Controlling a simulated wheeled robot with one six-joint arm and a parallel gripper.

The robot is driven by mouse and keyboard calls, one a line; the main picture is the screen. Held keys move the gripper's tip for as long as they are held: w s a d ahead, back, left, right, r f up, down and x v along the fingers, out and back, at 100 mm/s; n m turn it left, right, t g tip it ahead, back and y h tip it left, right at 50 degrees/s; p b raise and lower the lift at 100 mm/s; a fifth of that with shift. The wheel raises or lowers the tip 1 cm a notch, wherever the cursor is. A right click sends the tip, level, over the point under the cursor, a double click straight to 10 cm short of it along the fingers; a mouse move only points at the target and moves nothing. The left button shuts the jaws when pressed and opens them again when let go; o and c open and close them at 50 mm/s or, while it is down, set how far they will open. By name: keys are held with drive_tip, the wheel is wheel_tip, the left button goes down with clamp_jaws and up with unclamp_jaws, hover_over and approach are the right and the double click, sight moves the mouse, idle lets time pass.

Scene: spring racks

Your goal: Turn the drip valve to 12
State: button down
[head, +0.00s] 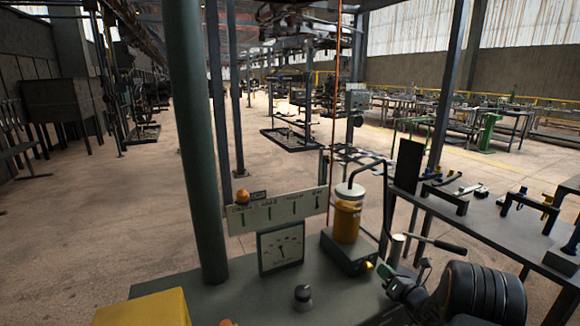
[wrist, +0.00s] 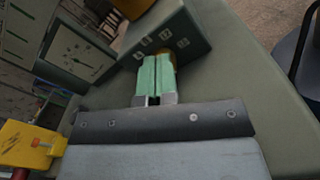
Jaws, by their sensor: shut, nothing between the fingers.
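The drip valve appears as a small yellow-brass knob (head: 367,266) on the front of a dark green box (head: 343,257) under an amber oil cup (head: 347,220) with a white lid. In the wrist view the box (wrist: 190,28) carries several small white number labels around the knob (wrist: 171,55), too small to read surely. My gripper (head: 385,270), with green fingertips, is shut and empty. In the wrist view its fingertips (wrist: 157,60) are right at the knob and cover most of it. I cannot tell whether they touch it. The knob's pointer is hidden.
A dial gauge (head: 282,247) and a label panel (head: 278,211) stand left of the box. A black knob (head: 302,297) and a yellow block (head: 145,308) are on the bench front. A thick green post (head: 196,140) rises at left. A side table (head: 480,210) holds clamps.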

drive_tip(key=shift+b+x, duration=0.35)
drive_tip(key=shift+x, duration=0.75)
drive_tip(key=shift+w+r, duration=0.15)
drive_tip(key=shift+r, duration=0.15)
drive_tip(key=shift+a+r, duration=0.1)
drive_tip(key=shift+a, duration=0.05)
drive_tip(key=shift+a+f+b, duration=0.15)
drive_tip(key=shift+f+b, duration=0.15)
drive_tip(key=shift+b, duration=0.05)
drive_tip(key=shift+r, duration=0.3)
drive_tip(key=shift+d, duration=0.25)
drive_tip(key=shift+f+p+v, duration=0.15)
drive_tip(key=shift+p+v, duration=0.05)
drive_tip(key=shift+v, duration=1.2)
drive_tip(key=shift+f+p+v, duration=0.15)
drive_tip(key=shift+p+v, duration=0.05)
drive_tip(key=shift+v, duration=1.2)
